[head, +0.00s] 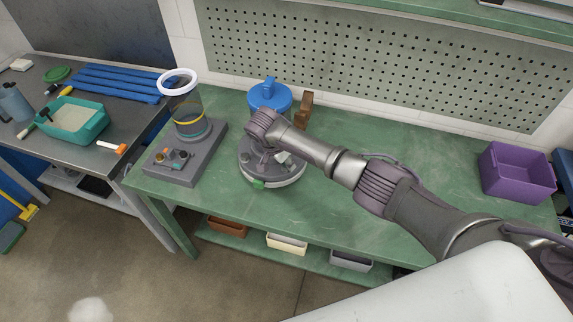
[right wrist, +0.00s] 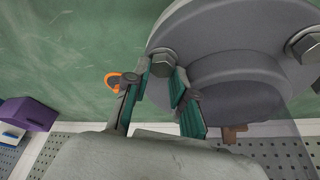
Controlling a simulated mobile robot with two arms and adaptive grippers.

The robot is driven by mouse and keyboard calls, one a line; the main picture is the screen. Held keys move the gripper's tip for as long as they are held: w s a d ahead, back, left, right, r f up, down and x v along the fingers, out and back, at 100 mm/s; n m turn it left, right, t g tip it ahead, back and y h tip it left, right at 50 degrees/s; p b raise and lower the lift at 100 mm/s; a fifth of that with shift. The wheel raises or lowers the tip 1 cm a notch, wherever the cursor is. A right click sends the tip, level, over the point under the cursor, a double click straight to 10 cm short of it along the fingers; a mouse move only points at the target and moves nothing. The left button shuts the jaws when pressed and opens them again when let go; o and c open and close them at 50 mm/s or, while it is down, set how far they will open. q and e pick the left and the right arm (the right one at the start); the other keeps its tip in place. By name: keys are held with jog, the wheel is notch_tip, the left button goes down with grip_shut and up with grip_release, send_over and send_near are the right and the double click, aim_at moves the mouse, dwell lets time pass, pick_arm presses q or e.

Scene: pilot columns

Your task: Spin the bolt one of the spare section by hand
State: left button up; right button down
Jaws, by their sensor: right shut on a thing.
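The spare section (head: 288,181) is a grey round flanged piece lying on the green bench, left of the middle in the head view. My right arm reaches over it and hides part of it. In the right wrist view its grey flange (right wrist: 215,28) fills the upper right. A hex bolt head (right wrist: 163,60) sits at the flange's near edge, between the teal-padded fingertips of my right gripper (right wrist: 161,74). The right gripper is shut on this bolt. Another hex bolt (right wrist: 304,45) shows at the flange's right. My left gripper is not in view.
A column (head: 187,112) with a clear tube and white ring stands on a grey base (head: 172,170) to the left. A blue lidded container (head: 269,95) and brown block (head: 305,108) stand behind the section. A purple bin (head: 517,172) is far right.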

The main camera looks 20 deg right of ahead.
jog(key=shift+m, duration=0.8)
jog(key=m+g, duration=0.1)
jog(key=m, duration=0.1)
jog(key=shift+f+m+b, duration=0.1)
jog(key=shift+m+b, duration=0.25)
jog(key=shift+m, duration=0.05)
jog(key=shift+g, duration=0.3)
jog(key=shift+m, duration=0.4)
jog(key=shift+s+m+b, duration=0.1)
jog(key=shift+m+b, duration=0.3)
jog(key=shift+m, duration=0.1)
jog(key=c, duration=0.9)
grip_release()
jog(key=shift+r, duration=0.25)
jog(key=shift+d, duration=0.1)
